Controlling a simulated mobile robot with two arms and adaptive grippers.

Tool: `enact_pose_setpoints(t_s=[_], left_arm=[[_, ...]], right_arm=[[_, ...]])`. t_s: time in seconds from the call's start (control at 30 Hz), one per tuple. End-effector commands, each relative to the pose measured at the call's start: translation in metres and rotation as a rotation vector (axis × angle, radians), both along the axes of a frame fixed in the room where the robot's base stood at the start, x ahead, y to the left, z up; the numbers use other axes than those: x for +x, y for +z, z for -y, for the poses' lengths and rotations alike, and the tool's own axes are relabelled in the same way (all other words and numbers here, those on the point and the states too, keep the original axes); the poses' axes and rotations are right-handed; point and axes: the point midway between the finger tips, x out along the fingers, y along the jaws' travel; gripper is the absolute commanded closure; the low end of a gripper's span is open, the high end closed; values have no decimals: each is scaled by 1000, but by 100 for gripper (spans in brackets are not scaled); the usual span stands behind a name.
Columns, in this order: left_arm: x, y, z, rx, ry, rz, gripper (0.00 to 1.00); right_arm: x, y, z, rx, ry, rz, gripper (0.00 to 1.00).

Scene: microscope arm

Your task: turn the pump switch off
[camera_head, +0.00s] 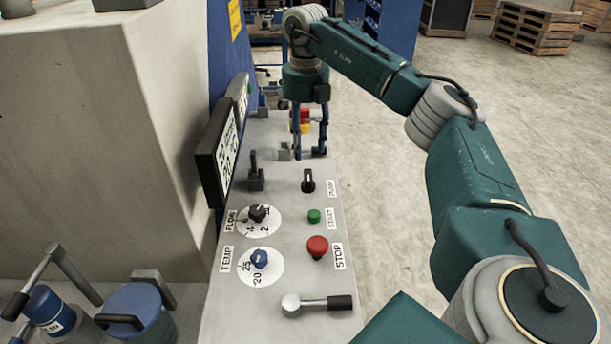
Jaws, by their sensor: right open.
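The pump switch (308,182) is a small black rotary knob on the grey control panel (240,315), beside a label (332,188) reading PUMP. Its handle points roughly along the panel's length; which setting this is I cannot tell. My right gripper (309,155) hangs fingers down over the far part of the panel, just beyond the switch. Its two fingers are apart with nothing between them, and it looks clear of the switch. My left gripper is out of view.
Near the switch are a green START button (314,216), a red STOP button (317,247), a black lever (256,172), the FLOW knob (257,213) and the TEMP knob (259,257). A tilted display (217,150) stands left. A horizontal lever (318,304) lies at the near end.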

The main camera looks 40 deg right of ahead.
Motion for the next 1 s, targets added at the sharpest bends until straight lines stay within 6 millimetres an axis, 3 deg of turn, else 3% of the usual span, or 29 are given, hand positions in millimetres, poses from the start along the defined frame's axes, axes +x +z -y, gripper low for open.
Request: enact_pose_setpoints(t_s=[0.3,0.5,0.87,0.9,1.0], left_arm=[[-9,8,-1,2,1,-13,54],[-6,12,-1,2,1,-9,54],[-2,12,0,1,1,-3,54],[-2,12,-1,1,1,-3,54],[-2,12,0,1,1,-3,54]], right_arm=[[-2,-60,0,0,0,-6,54],[-1,-84,0,1,0,-2,54],[-1,-92,0,1,0,-1,54],[-1,-92,0,1,0,-1,56],[-1,-91,0,1,0,-1,76]])
